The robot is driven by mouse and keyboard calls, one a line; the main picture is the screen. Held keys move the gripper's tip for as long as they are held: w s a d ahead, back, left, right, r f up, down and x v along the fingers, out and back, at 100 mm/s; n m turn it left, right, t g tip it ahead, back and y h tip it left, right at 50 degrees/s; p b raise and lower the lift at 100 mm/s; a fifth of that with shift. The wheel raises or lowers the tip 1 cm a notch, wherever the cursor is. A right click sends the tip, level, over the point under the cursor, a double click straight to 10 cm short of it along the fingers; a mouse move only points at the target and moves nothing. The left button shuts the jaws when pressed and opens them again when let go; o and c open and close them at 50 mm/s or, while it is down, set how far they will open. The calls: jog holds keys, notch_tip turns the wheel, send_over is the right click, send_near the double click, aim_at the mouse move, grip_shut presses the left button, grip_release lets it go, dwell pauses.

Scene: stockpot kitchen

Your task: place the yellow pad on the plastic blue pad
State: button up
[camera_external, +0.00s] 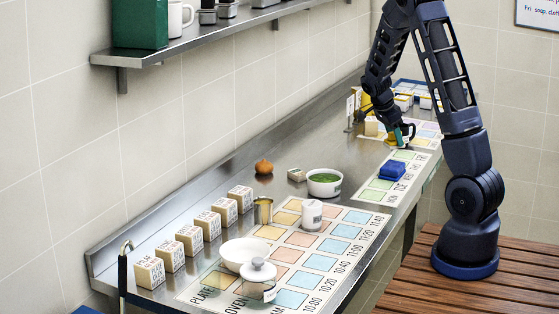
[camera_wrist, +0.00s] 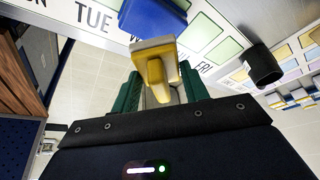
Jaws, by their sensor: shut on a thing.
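The yellow pad (camera_wrist: 154,48) is between the green fingers of my gripper (camera_wrist: 158,88) in the wrist view. My gripper (camera_external: 402,137) is shut on it and holds it over the far part of the steel counter. The blue pad (camera_external: 391,171) lies on the weekday chart, a little nearer the camera than my gripper. In the external view the yellow pad is mostly hidden by my gripper.
The weekday chart (camera_external: 375,195) has bare green squares around the blue pad. A black cup (camera_wrist: 263,65) stands beside the chart in the wrist view. A white bowl with green contents (camera_external: 324,183) is left of the blue pad. Several boxes stand at the far end.

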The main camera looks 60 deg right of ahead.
aim_at(393, 165)
jog(key=shift+f, duration=3.15)
jog(key=shift+f, duration=0.15)
jog(key=o, duration=1)
